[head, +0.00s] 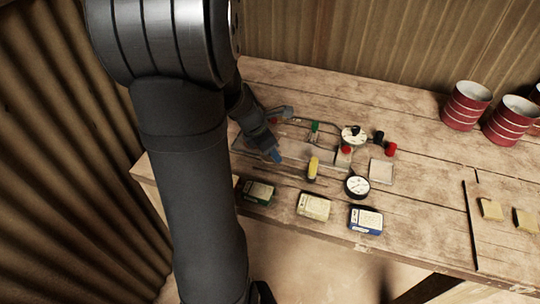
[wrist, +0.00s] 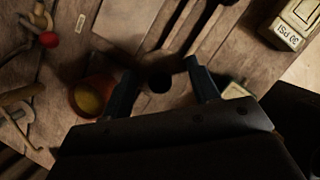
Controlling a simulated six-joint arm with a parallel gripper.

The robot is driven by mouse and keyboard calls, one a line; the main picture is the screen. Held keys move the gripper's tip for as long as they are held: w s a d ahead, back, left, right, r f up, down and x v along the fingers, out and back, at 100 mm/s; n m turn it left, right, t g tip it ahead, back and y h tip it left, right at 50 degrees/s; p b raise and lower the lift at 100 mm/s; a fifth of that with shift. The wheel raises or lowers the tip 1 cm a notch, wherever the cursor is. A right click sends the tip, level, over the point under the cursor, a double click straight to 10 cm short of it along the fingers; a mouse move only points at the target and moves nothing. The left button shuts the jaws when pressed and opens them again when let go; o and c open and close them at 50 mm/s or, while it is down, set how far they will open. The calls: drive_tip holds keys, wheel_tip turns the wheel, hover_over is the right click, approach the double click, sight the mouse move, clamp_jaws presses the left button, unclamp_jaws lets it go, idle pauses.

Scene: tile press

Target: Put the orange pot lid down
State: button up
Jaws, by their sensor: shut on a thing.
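My gripper (head: 275,155) is low over the left part of the workbench, its fingertips showing blue in the head view. In the wrist view my gripper (wrist: 162,80) has its two fingers apart, with a small dark round piece between them. I take this to be the held pot lid (wrist: 158,82); its orange colour does not show, and most of it is hidden or in shadow. An open orange pot (wrist: 92,97) with yellowish contents stands just left of the left finger in the wrist view. The head view does not show it clearly.
A green box (head: 258,192), a cream box (head: 314,207) and a blue box (head: 366,220) line the front. A yellow-handled tool (head: 313,169) and a black gauge (head: 357,186) lie right of my gripper. Bare wood (head: 425,180) is free farther right.

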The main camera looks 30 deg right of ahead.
drive_tip(key=shift+f, duration=1.85)
drive_tip(key=o, duration=1)
drive_tip(key=shift+f, duration=0.1)
drive_tip(key=shift+c, duration=0.2)
drive_tip(key=v, duration=1.2)
